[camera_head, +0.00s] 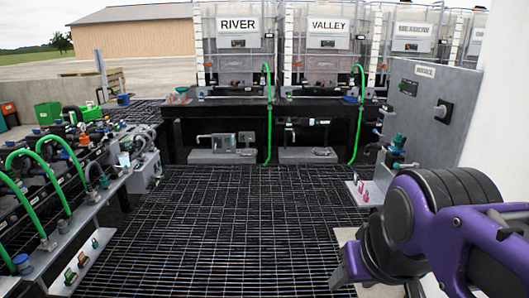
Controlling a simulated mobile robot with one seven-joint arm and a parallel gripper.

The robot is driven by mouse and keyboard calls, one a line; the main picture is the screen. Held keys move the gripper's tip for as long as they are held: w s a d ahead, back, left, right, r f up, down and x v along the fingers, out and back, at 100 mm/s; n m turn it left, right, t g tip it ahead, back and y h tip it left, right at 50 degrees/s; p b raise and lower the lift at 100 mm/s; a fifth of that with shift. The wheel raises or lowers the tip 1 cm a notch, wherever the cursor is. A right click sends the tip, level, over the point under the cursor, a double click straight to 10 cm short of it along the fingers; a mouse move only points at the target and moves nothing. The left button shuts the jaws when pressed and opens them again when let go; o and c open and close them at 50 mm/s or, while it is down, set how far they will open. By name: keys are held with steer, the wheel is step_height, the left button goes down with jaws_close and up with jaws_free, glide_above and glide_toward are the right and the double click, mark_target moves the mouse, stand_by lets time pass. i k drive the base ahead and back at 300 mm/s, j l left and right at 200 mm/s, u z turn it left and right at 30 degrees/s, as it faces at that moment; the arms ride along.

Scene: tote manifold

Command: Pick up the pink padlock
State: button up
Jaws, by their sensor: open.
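Two small pink items, which look like padlocks, are on the pale ledge at the foot of the grey panel at right. One pink padlock (361,187) is a little farther back, and the other (366,197) is just nearer. They are too small for me to make out their shackles. My gripper (344,277) is at the lower right, low over the grating edge, nearer to me than the pink padlocks and apart from them. It is open, and I see nothing in it. My purple and black arm hides part of the ledge's near end.
A grey control panel (432,115) stands at right, with valves (397,147) beside it. Pipes and green hoses (65,150) line the left, where a ledge (60,285) holds several small padlocks. White totes (238,50) stand at the back. The grating floor (230,225) is clear.

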mark_target(366, 197)
steer(key=i, duration=1.2)
steer(key=i+j+z, duration=0.1)
steer(key=i+z, duration=0.2)
steer(key=i, duration=0.2)
steer(key=i+j+z, duration=0.3)
steer(key=i, duration=0.25)
steer(key=l, duration=0.1)
